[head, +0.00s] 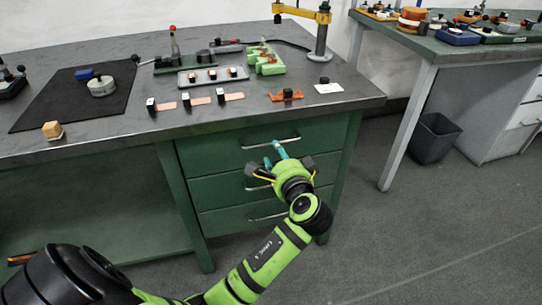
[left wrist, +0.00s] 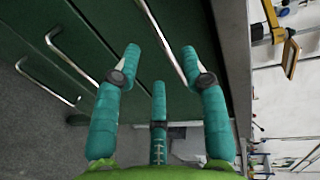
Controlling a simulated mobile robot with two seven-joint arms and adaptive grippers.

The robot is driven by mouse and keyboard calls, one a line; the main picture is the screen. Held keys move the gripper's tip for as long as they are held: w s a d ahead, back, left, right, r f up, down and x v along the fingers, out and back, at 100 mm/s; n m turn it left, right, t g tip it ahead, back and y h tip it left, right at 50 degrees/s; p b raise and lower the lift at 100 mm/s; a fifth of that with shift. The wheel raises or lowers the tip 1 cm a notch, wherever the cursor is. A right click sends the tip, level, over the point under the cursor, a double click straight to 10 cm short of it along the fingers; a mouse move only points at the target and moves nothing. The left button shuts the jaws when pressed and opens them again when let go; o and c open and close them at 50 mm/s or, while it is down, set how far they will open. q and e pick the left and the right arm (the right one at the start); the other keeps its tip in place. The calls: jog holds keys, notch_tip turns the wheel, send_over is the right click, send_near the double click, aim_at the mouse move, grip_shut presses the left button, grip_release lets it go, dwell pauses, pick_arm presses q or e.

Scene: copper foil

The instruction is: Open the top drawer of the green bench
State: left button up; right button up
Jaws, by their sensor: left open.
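The green bench (head: 160,189) has a stack of drawers at its right end. The top drawer (head: 208,153) looks flush with the bench front, and its silver bar handle (head: 250,147) runs across it. My left gripper (head: 273,152) is open at the top drawer, its teal fingertips close to the handle. In the left wrist view, the top handle (left wrist: 163,43) runs between the spread fingers of my left gripper (left wrist: 163,75). I cannot tell whether a finger touches it. My right gripper is not in view.
The middle drawer's handle also shows in the left wrist view (left wrist: 72,57). The grey bench top (head: 90,140) carries small blocks, trays and a yellow-armed stand (head: 322,35). A second bench (head: 428,45) and a dark bin (head: 433,138) stand right. Floor before the drawers is clear.

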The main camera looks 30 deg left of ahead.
pick_arm(q)
jog(key=x, duration=0.6)
jog(key=shift+w+a+f, duration=0.1)
jog(key=shift+w+a, duration=0.15)
grip_shut()
